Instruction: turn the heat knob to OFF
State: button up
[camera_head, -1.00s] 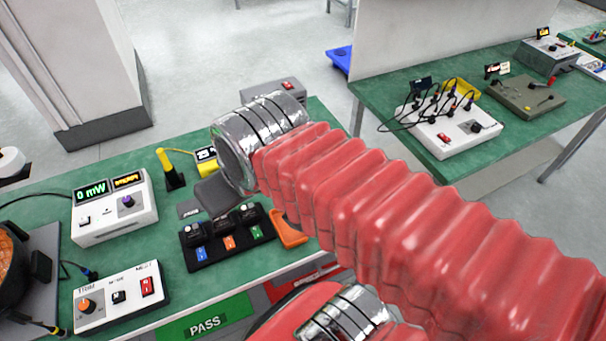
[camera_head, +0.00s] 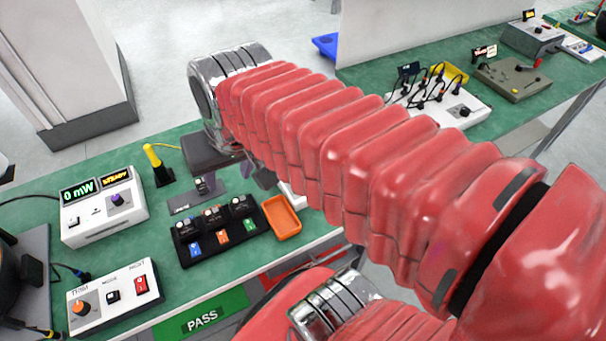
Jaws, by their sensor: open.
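No knob in view carries a HEAT label that I can read. A black knob (camera_head: 459,111) sits on the white cabled box (camera_head: 473,117) on the right table, partly behind my arm. An orange knob (camera_head: 81,307) is on the white TRIM box (camera_head: 126,312) at lower left. A purple knob (camera_head: 117,199) is on the white meter (camera_head: 88,222), which reads 0 mW. My gripper (camera_head: 232,172) is partly visible below the chrome wrist, grey and mostly hidden by my arm. It is open above the left bench and holds nothing that I can see.
The left green bench (camera_head: 325,238) bears a black tray (camera_head: 218,250) with several small modules, an orange dish (camera_head: 282,217) and a yellow-topped post (camera_head: 152,156). The right table (camera_head: 382,75) stands beyond my arm. A pale pillar (camera_head: 75,60) is at the back left.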

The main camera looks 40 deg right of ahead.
jog(key=d+f+m+g+y, duration=0.1)
jog(key=d+f+m, duration=0.3)
jog(key=d+m, duration=0.4)
jog(key=d+f+m+g+y, duration=0.2)
jog(key=d+m, duration=0.6)
jog(key=d, duration=0.9)
notch_tip(320, 180, down, 3)
jog(key=shift+w+d+r+y, duration=0.1)
jog(key=shift+w+d+y, duration=0.35)
jog(key=shift+y, duration=0.35)
jog(key=shift+a, duration=0.1)
jog(key=x, duration=1.3)
jog(key=shift+a+f, duration=0.1)
jog(key=shift+f, duration=0.25)
jog(key=shift+c, duration=0.6)
jog(key=c, duration=0.9)
